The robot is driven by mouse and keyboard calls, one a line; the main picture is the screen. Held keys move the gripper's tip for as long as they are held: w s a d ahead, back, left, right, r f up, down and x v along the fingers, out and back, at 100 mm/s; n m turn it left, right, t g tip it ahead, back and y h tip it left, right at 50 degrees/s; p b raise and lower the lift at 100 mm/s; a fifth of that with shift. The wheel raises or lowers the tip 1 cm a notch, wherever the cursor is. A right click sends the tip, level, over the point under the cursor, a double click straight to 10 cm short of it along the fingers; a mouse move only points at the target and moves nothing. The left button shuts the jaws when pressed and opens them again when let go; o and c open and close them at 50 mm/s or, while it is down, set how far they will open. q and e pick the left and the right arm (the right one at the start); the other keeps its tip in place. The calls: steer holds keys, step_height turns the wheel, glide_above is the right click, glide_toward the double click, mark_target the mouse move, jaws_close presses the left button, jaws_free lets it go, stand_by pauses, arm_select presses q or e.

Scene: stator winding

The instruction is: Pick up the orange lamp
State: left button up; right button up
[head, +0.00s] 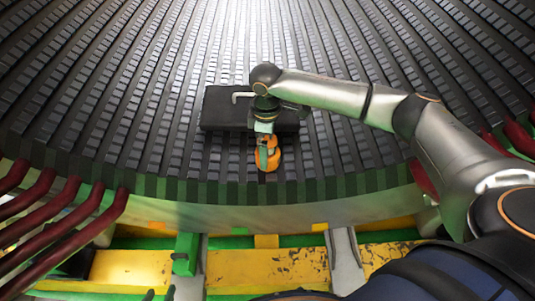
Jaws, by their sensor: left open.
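The orange lamp (267,158) is a small orange object with dark marks, near the lower middle of the ribbed stator surface in the head view. My left gripper (265,128) is directly above it in the picture and overlaps its upper end. The jaws are open. The fingers are small here, and I cannot tell whether they touch the lamp or are around it. My arm enters from the right side of the picture. My right gripper is not in view.
A black block (222,109) lies on the stator surface (100,110) behind the gripper. Dark red curved bars (75,225) stand at the lower left, with more at the right. A yellow and green frame (265,270) runs below the stator's edge. The surface left of the lamp is clear.

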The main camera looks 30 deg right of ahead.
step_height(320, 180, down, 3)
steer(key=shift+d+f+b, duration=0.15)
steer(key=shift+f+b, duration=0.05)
steer(key=shift+b, duration=0.1)
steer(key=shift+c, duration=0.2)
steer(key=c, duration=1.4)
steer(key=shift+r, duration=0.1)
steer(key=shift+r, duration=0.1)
